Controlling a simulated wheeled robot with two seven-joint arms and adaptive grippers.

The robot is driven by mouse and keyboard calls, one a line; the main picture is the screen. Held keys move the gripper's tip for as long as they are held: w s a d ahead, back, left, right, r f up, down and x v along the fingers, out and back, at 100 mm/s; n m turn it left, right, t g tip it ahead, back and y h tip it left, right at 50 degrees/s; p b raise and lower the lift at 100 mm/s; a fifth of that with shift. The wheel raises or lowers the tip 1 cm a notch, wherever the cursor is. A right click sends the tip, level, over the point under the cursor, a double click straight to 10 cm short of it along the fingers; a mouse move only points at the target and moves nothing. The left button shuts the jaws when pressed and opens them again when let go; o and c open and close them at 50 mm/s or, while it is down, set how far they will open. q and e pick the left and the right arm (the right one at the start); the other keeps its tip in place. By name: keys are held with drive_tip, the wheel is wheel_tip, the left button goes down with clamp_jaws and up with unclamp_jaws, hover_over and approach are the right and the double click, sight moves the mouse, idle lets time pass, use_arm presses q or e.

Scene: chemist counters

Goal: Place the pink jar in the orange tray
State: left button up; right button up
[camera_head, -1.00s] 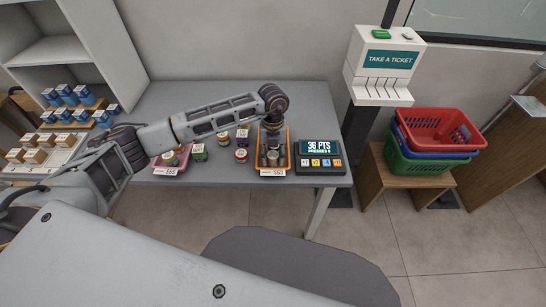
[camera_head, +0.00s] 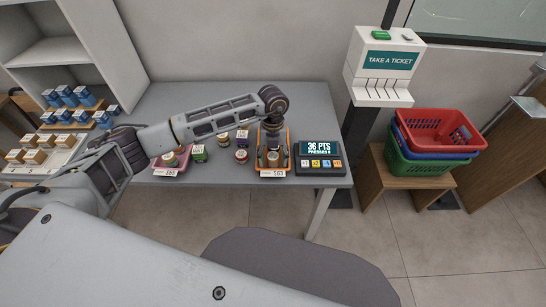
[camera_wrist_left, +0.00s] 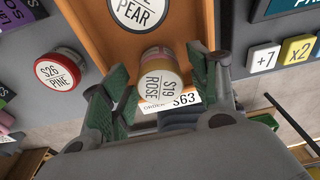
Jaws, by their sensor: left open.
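The orange tray (camera_head: 289,160) stands near the table's front edge. A jar labelled ROSE (camera_wrist_left: 161,76) lies inside the tray's front part in the left wrist view, with a pale lid end and a pinkish tint. It also shows in the head view (camera_head: 273,158). My left gripper (camera_head: 273,148) is over the tray, its green-padded fingers (camera_wrist_left: 150,95) spread to either side of the ROSE jar, with gaps visible. A larger round label reading PEAR (camera_wrist_left: 140,10) is further back in the tray, cut off by the wrist view's edge. My right gripper does not show.
A red jar labelled PINE (camera_wrist_left: 60,70) stands just left of the tray. A points keypad (camera_head: 320,155) stands close on the tray's right. The back of the table is clear.

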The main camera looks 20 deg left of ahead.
sight(273, 153)
use_arm(q)
drive_tip(key=shift+r, duration=0.2)
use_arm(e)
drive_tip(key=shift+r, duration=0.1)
use_arm(q)
wheel_tip(273, 153, up, 12)
drive_tip(key=w, duration=0.1)
drive_tip(key=shift+w+a, duration=0.2)
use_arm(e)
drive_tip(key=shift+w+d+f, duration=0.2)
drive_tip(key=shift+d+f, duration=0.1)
use_arm(q)
drive_tip(key=shift+f, duration=0.1)
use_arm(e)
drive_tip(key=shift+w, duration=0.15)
